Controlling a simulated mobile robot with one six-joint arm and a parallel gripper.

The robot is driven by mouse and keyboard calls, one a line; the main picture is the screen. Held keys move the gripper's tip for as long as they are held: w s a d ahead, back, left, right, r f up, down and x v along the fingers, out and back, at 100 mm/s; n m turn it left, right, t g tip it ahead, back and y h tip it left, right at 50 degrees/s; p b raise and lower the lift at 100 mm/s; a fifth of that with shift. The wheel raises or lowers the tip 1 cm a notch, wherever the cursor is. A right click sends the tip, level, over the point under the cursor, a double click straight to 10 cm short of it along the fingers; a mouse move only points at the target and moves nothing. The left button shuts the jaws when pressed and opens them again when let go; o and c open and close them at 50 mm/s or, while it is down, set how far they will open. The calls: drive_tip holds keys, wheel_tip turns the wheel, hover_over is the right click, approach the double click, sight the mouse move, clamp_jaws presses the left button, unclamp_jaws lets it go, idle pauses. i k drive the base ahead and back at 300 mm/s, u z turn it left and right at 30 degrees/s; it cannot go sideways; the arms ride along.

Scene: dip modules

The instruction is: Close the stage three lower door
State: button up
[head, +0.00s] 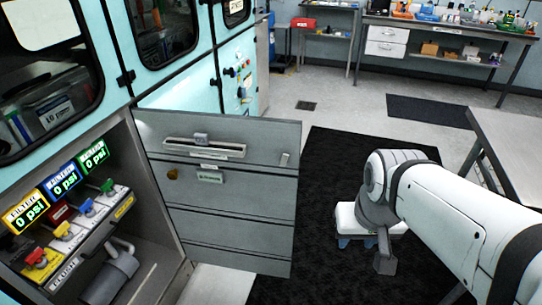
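The lower door (235,225) in the lower middle of the head view stands open, swung out from the teal cabinet. Its grey inner side faces me and carries a slotted bar, a small label and a brass-coloured part. My gripper (357,242) seems to be the white and blue part at the wrist, to the right of the door and apart from it. My arm partly covers it, and its fingers are too small to read. I see nothing held in it.
Inside the open bay are lit "0 psi" displays (62,186) and coloured valve handles (62,230). Upper doors with dark windows (165,32) are above. A black mat (335,155) covers floor right of the door. A metal table (505,140) stands at the right.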

sight(246, 222)
drive_tip(key=z, duration=0.85)
drive_tip(key=i, duration=3.35)
drive_tip(key=z, duration=5.85)
drive_tip(key=i, duration=0.15)
drive_tip(key=z, duration=1.9)
